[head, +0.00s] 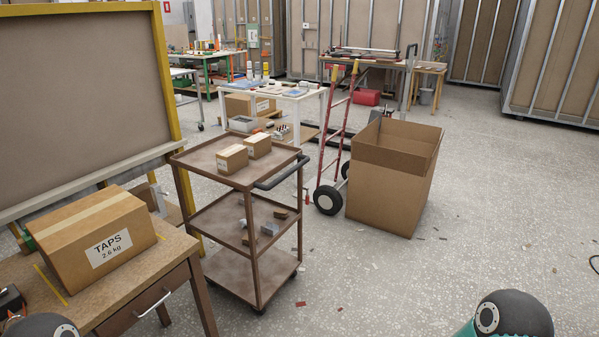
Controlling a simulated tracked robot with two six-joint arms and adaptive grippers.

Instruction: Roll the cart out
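The cart (205,157) is a brown three-shelf trolley standing left of the middle in the head view. Its dark push handle (283,172) is on the right side of the top shelf. Two small cardboard boxes, one nearer (232,158) and one behind it (258,145), sit on the top shelf. Small grey and brown pieces (268,229) lie on the middle shelf, and the bottom shelf looks empty. Only rounded parts of my arms show at the bottom left and bottom right edges. Neither gripper is in view, and nothing of mine touches the cart in this picture.
A workbench (150,283) with a TAPS box (92,238) stands close on the cart's left. A large open cardboard box (392,190) and a red hand truck (340,125) stand behind right. A framed panel (80,95) is at left. The speckled floor at right is mostly clear, with small scraps.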

